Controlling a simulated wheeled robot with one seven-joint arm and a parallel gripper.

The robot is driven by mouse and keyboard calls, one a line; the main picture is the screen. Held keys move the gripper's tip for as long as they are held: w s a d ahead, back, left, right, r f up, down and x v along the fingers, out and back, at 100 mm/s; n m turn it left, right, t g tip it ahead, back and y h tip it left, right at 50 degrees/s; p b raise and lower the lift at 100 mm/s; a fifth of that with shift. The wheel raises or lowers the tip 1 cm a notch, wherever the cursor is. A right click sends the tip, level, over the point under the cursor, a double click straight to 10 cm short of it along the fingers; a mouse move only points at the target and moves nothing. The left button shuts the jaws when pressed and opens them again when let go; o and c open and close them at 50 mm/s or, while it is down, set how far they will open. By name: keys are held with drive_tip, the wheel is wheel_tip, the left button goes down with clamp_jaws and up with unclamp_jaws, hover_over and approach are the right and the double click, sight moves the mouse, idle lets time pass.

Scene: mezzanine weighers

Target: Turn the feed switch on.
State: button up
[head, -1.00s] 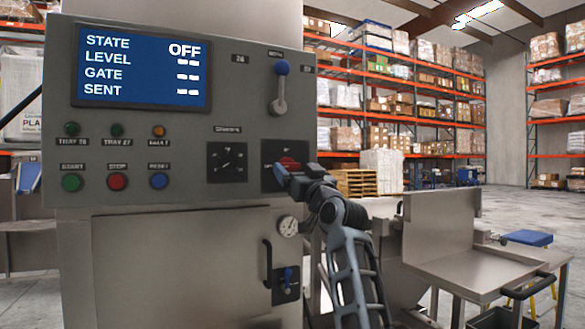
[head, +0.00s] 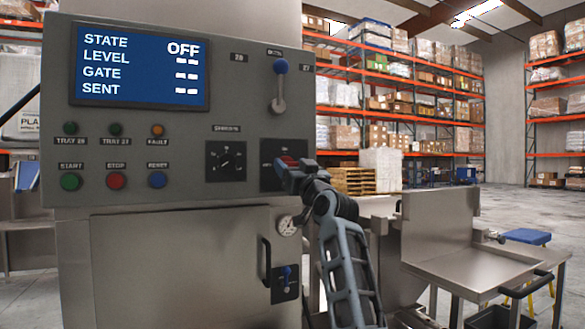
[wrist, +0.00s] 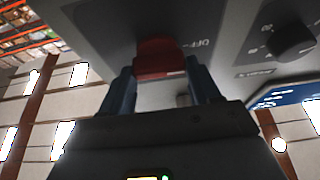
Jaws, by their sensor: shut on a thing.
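The feed switch is a red knob (head: 287,160) on a dark square plate (head: 270,181) at the right end of the grey control panel. In the wrist view the red knob (wrist: 158,58) sits between my two fingers, with an "OFF" label beside it on the panel. My gripper (head: 292,172) is shut on the knob, and its fingers hide part of it in the head view. The blue screen (head: 141,67) reads STATE OFF, with dashes for LEVEL, GATE and SENT.
A speed dial (head: 226,161) is left of the switch, and a blue-tipped lever (head: 280,85) is above it. Start, stop and reset buttons (head: 116,180) sit at the panel's left. A steel table (head: 470,265) stands at the right.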

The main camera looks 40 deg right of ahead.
drive_tip(key=shift+c, duration=1)
